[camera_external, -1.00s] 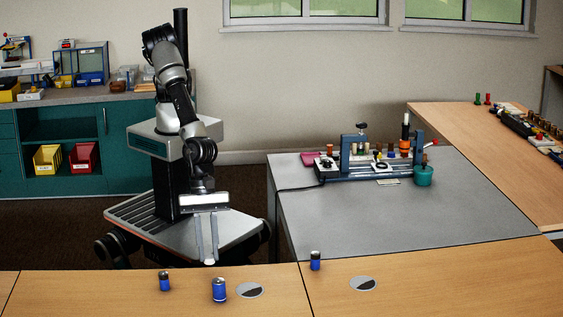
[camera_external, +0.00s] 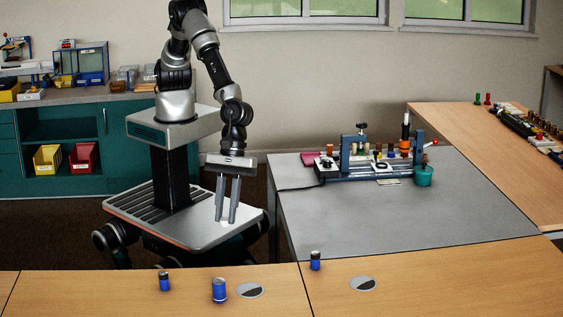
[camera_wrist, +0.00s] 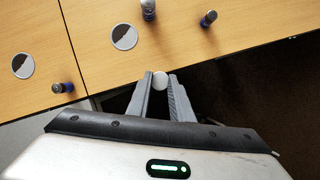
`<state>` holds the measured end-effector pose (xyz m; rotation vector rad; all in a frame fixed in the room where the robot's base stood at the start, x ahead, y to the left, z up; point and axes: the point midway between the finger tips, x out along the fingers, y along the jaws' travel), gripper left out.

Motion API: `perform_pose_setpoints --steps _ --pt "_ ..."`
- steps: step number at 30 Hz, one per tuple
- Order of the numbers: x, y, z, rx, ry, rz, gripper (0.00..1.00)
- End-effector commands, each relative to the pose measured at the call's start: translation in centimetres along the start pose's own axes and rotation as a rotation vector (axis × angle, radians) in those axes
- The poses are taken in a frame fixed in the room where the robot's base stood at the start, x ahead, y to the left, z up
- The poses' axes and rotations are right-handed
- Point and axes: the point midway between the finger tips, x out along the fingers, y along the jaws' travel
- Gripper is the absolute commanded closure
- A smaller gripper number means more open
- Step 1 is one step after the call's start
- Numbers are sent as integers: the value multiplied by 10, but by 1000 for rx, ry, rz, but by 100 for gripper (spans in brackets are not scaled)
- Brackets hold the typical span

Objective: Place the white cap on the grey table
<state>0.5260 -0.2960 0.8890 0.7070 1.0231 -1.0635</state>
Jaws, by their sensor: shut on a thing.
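My gripper (camera_external: 226,220) hangs above my base, left of the grey table (camera_external: 400,212). Its long fingers are shut on the white cap (camera_external: 221,208), a small pale piece between them low down. In the wrist view the white cap (camera_wrist: 160,80) shows as a pale round shape between the fingertips of my gripper (camera_wrist: 161,82). The grey table's top is bare across its front and middle. The gripper and cap are apart from it.
A blue-framed fixture (camera_external: 375,160) with several small parts stands at the grey table's back. The front wooden table (camera_external: 420,290) bears blue cylinders (camera_external: 219,290) and round grey-and-black discs (camera_external: 363,283). Another wooden table (camera_external: 480,150) stands at the right.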

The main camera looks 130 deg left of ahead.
Motion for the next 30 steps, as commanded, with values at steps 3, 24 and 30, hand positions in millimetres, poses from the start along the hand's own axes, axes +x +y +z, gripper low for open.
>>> perform_pose_setpoints --steps 3,24,30 --pt "-35 15 -31 240 0 -102 100" --pt "-240 26 -223 1731 3 -720 100" --pt "-246 25 -232 1786 2 -743 100"
